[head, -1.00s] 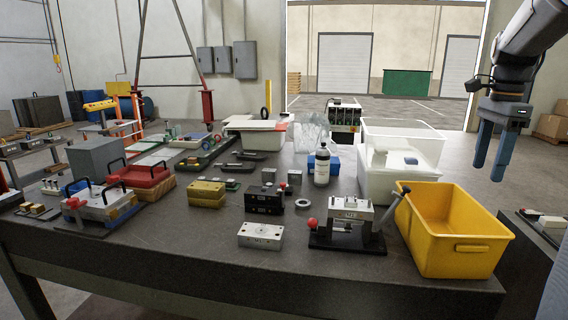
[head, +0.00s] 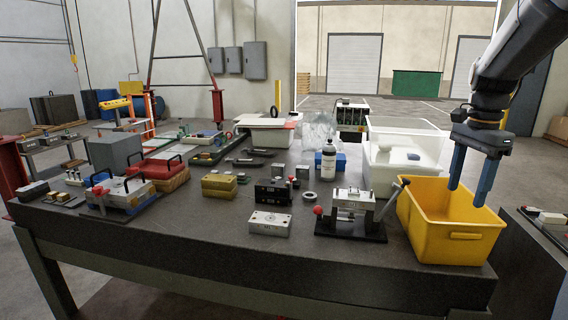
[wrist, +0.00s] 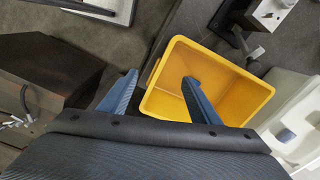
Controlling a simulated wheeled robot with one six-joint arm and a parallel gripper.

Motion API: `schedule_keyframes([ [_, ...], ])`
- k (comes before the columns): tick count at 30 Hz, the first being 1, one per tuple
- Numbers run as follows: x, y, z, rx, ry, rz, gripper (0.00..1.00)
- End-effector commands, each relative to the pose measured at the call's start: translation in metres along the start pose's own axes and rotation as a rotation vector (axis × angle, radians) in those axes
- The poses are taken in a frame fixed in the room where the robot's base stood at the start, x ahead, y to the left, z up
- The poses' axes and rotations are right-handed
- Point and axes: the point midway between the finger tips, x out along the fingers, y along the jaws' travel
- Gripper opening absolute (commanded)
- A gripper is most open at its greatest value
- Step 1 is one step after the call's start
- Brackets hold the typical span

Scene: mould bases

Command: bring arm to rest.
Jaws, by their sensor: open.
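My gripper (head: 469,170) has two blue fingers pointing down, apart and with nothing between them. In the head view it hangs over the right part of the yellow bin (head: 450,243). In the wrist view my gripper (wrist: 158,95) has its right finger in front of the yellow bin (wrist: 250,95) and its left finger just outside the bin's left edge. The bin looks empty where its inside shows. My arm comes in from the upper right of the head view.
A clamp fixture (head: 350,228) with a red knob stands left of the bin. A white tub (head: 378,180) is behind it. Mould blocks, including a silver one (head: 270,223), and a bottle (head: 328,165) stand on the dark table (head: 200,245). Another surface (head: 530,228) is at the right.

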Motion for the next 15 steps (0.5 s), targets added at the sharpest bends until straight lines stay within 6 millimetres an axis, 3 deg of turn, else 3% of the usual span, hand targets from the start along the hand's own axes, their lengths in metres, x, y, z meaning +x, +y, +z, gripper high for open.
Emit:
schedule_keyframes([
  [8, 0.063, 0.011, 0.101, -0.452, 0.011, -0.02, 0.57],
  [12, 0.109, 0.042, 0.175, -0.815, 0.026, -0.039, 0.57],
  [15, 0.137, 0.072, 0.217, -1.055, 0.039, -0.053, 0.57],
])
